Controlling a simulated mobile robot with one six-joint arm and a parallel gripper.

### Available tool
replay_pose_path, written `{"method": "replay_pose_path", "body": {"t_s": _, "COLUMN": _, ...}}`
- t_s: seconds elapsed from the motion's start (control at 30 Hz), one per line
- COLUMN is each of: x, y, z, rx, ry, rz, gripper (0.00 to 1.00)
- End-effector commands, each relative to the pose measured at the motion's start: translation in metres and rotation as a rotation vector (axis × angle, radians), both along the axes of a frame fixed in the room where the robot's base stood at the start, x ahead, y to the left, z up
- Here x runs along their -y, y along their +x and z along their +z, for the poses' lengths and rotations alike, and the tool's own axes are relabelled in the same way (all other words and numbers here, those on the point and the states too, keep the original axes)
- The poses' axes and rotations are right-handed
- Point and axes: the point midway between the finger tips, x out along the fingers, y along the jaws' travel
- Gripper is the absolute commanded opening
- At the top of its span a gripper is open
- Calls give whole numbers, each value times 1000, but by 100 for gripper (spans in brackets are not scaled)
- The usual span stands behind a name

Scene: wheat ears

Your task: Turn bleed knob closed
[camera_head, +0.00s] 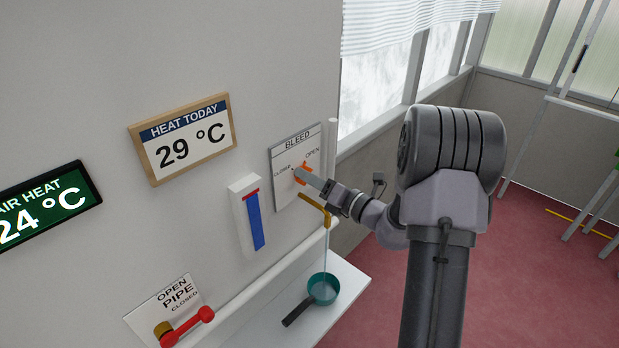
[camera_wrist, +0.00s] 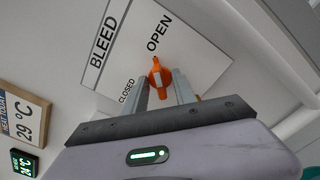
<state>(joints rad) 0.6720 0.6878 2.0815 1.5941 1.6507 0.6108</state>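The orange bleed knob (camera_wrist: 158,78) sits on the white BLEED panel (camera_wrist: 205,62), which carries the words OPEN and CLOSED. Its narrow end points toward OPEN in the wrist view. My gripper (camera_wrist: 161,86) is at the knob, with one finger on each side of it and the fingers apart. In the head view, the knob (camera_head: 305,169) is partly hidden behind my gripper (camera_head: 306,176). Below the panel (camera_head: 284,154), a brass spout (camera_head: 315,208) lets a thin stream fall into a teal pan (camera_head: 323,288).
The pan stands on a white shelf (camera_head: 345,275) below a white pipe (camera_head: 270,276). A blue gauge (camera_head: 254,222) and a red-handled PIPE valve (camera_head: 190,326) are left of the panel. Heat signs (camera_head: 184,140) hang on the wall. The red floor at right has free room.

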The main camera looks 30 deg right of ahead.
Motion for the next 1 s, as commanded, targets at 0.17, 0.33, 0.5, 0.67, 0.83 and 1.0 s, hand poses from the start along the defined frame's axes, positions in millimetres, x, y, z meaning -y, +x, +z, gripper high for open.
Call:
{"method": "replay_pose_path", "body": {"t_s": 0.17, "x": 0, "y": 0, "z": 0, "rx": 0, "ry": 0, "rz": 0, "gripper": 0}}
{"method": "replay_pose_path", "body": {"t_s": 0.33, "x": 0, "y": 0, "z": 0, "rx": 0, "ry": 0, "rz": 0, "gripper": 0}}
{"method": "replay_pose_path", "body": {"t_s": 0.5, "x": 0, "y": 0, "z": 0, "rx": 5, "ry": -13, "rz": 0, "gripper": 0}}
{"method": "replay_pose_path", "body": {"t_s": 0.67, "x": 0, "y": 0, "z": -2, "rx": 25, "ry": -67, "rz": 1, "gripper": 0}}
{"method": "replay_pose_path", "body": {"t_s": 0.83, "x": 0, "y": 0, "z": -3, "rx": 65, "ry": -176, "rz": 1, "gripper": 0}}
{"method": "replay_pose_path", "body": {"t_s": 1.0, "x": 0, "y": -1, "z": -5, "rx": 118, "ry": -324, "rz": 1, "gripper": 0}}
